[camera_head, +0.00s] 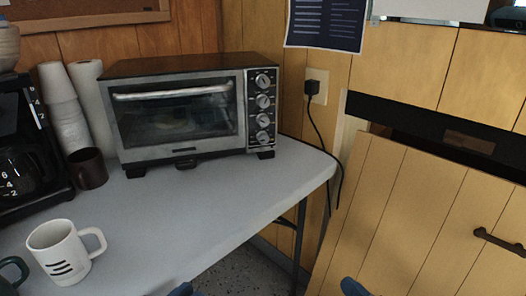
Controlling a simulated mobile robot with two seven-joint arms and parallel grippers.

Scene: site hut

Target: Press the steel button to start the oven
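The toaster oven (185,110) stands on the grey table against the back wall, dark on top with a steel front. Its glass door (180,118) is closed under a horizontal handle. The control panel (263,112) on its right side carries a column of several round steel-coloured knobs; I cannot pick out a separate steel button. Blue tips of my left gripper (184,290) and my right gripper (353,287) just show at the bottom edge, well short of the oven. Most of both is cut off, so their opening is hidden.
A white mug (64,252) stands front left on the table (205,207). A dark brown cup (87,168), stacked white cups (66,120) and a coffee maker (25,150) stand left of the oven. The table in front of the oven is clear. A black cord (322,135) hangs right.

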